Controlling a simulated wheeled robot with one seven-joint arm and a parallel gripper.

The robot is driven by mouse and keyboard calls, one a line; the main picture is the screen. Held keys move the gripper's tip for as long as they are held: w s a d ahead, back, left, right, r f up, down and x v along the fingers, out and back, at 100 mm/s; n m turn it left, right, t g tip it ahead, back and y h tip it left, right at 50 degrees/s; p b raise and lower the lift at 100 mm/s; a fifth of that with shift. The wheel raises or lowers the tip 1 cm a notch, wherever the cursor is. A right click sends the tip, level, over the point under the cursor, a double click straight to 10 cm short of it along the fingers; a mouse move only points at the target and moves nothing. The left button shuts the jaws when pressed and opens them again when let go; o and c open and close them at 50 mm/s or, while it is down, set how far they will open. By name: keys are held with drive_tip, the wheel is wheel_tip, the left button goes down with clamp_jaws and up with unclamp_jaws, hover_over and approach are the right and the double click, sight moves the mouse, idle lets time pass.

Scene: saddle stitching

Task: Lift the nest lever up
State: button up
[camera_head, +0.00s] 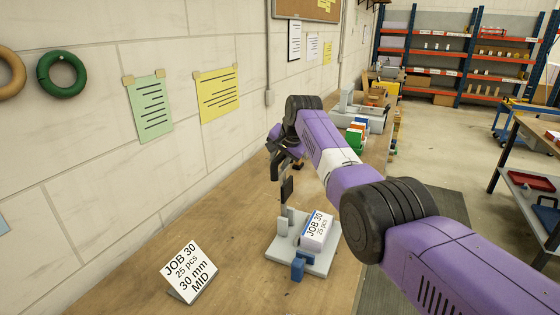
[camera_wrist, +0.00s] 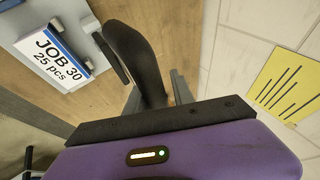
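The nest fixture has a light grey base plate (camera_head: 278,250) on the wooden bench. An upright grey post with a black grip (camera_head: 287,189), which looks like the nest lever, rises at its back left. A white block labelled JOB 30, 25 pcs (camera_head: 317,230) sits on the plate and shows in the wrist view (camera_wrist: 50,55). My gripper (camera_head: 284,170) is just above the black grip, pointing down.
A blue block (camera_head: 297,267) sits at the plate's front edge. A JOB 30, 30 mm MID sign (camera_head: 190,272) stands to the left on the bench. A grey machine (camera_head: 362,112) and coloured stacks (camera_head: 356,138) stand farther back. The wall runs close along the left.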

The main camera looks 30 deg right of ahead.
drive_tip(key=a+r+p, duration=0.4)
drive_tip(key=r+p, duration=0.2)
drive_tip(key=r, duration=0.2)
drive_tip(key=shift+s, duration=0.3)
idle(0.6)
idle(0.5)
drive_tip(key=b+v, duration=0.2)
drive_tip(key=v, duration=0.6)
drive_tip(key=shift+w, duration=0.15)
idle(0.3)
